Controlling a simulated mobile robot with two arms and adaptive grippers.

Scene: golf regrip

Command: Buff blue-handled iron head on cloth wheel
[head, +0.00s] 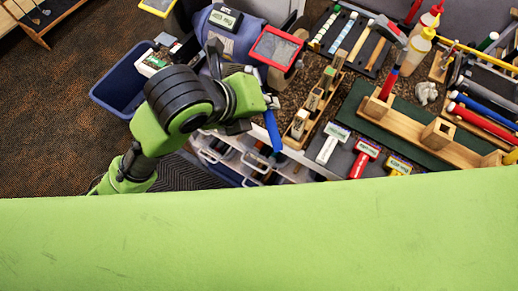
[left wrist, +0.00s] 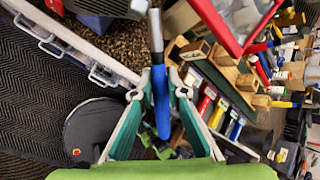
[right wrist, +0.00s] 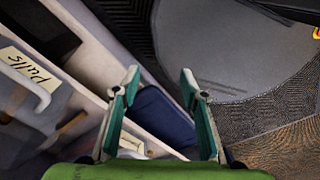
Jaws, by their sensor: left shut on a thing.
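My left gripper (head: 271,102) is shut on the blue handle (head: 273,131) of a club, above the front edge of the bench. In the left wrist view the blue handle (left wrist: 161,100) lies between the fingers of the left gripper (left wrist: 162,92), and a grey metal shaft (left wrist: 155,30) runs up from it to the top edge. The iron head is not visible. A blue-grey machine (head: 232,38) stands behind the left gripper; I cannot make out a cloth wheel on it. My right gripper (right wrist: 160,80) is open and empty, in the right wrist view only.
A red-framed tray (head: 276,48) stands beside the machine. A dark blue bin (head: 118,92) is at the left. A drawer labelled "Pulls" (right wrist: 24,66) is near the right gripper.

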